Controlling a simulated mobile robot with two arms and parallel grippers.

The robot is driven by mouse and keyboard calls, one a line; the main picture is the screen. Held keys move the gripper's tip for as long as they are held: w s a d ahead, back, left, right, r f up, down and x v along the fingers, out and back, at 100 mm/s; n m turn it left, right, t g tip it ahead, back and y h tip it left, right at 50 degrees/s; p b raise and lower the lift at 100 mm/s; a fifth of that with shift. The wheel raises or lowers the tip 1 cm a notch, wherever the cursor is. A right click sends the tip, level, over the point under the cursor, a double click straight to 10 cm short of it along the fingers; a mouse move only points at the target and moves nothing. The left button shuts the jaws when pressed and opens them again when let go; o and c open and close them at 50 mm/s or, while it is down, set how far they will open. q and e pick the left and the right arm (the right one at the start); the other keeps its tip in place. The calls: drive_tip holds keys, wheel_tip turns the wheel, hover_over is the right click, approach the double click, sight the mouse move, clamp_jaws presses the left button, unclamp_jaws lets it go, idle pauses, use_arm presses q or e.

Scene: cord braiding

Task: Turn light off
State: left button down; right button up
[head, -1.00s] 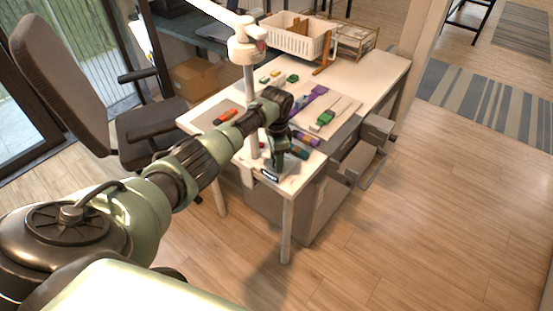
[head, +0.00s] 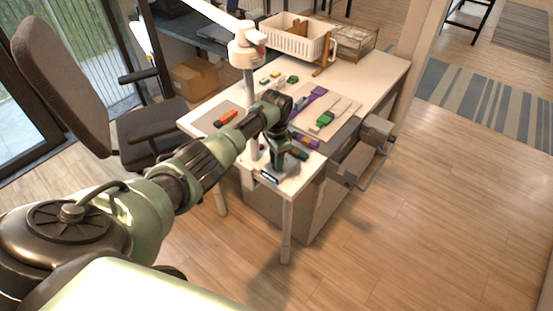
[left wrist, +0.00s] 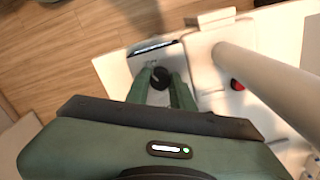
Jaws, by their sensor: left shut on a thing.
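A white desk lamp stands on the table's near left part; its post (head: 251,105) rises to a white joint (head: 246,50). The post (left wrist: 275,85) also shows in the left wrist view, with a red spot (left wrist: 237,85) beside it. A small box with a dark front edge (head: 269,178) sits at the near table corner. My left gripper (head: 279,160) points down over this box. In the left wrist view its fingers (left wrist: 160,82) are shut on a small dark round knob (left wrist: 160,76) at the box, partly hidden by the fingers. My right gripper is not in view.
The white table (head: 370,75) holds several coloured cord bundles, a green piece (head: 323,120), a white basket (head: 293,38) and a wire rack (head: 355,38). An office chair (head: 150,125) stands left.

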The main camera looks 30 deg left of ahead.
use_arm(q)
drive_tip(key=n+p, duration=0.1)
drive_tip(key=n, duration=0.2)
drive_tip(key=shift+r+p, duration=0.15)
drive_tip(key=shift+p, duration=0.15)
drive_tip(key=n+p, duration=0.1)
drive_tip(key=n, duration=0.2)
drive_tip(key=shift+n+p, duration=0.3)
drive_tip(key=shift+p, duration=0.05)
drive_tip(key=n+p, duration=0.1)
drive_tip(key=n, duration=0.2)
drive_tip(key=n+p, duration=0.1)
drive_tip(key=n, duration=0.6)
drive_tip(key=shift+n+p, duration=0.35)
drive_tip(key=shift+n, duration=0.05)
drive_tip(key=n, duration=0.4)
drive_tip(key=shift+n, duration=0.3)
drive_tip(key=n, duration=0.4)
drive_tip(key=shift+p, duration=0.35)
drive_tip(key=shift+n, duration=1.9)
